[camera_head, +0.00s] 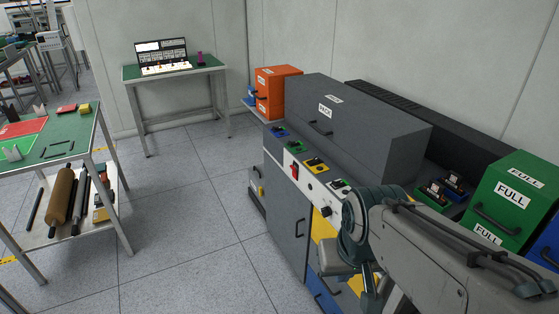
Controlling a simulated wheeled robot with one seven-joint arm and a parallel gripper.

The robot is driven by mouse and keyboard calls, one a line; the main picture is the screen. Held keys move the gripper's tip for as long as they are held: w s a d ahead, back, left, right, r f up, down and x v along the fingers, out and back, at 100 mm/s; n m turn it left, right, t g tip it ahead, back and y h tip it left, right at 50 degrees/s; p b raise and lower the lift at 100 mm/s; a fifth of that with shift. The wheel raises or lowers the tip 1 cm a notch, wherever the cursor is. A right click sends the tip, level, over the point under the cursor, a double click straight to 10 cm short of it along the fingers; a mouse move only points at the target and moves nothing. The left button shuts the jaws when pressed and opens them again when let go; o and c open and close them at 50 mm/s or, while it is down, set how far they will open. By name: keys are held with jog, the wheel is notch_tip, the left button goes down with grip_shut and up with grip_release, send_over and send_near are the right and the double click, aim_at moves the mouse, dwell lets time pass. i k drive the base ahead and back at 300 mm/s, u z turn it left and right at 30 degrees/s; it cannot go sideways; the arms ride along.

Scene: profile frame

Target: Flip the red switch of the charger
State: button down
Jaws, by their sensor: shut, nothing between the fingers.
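The charger is a long dark grey cabinet (284,207) along the right wall, with a sloped light panel on its front edge. My arm reaches in from the lower right. My gripper (370,293) is at the bottom, in front of the cabinet's near end, shut and empty. It is well apart from the switch, nearer to me and lower. My arm hides part of the near panel.
A black knob (326,212) sits on the panel near my arm. An orange box (277,92) stands at the far end and a green FULL box (511,200) at the right. A green-topped workbench (60,150) is at the left. The floor between is clear.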

aim_at(295, 174)
jog(key=u, duration=0.7)
jog(key=i, duration=1.5)
jog(key=z, duration=0.1)
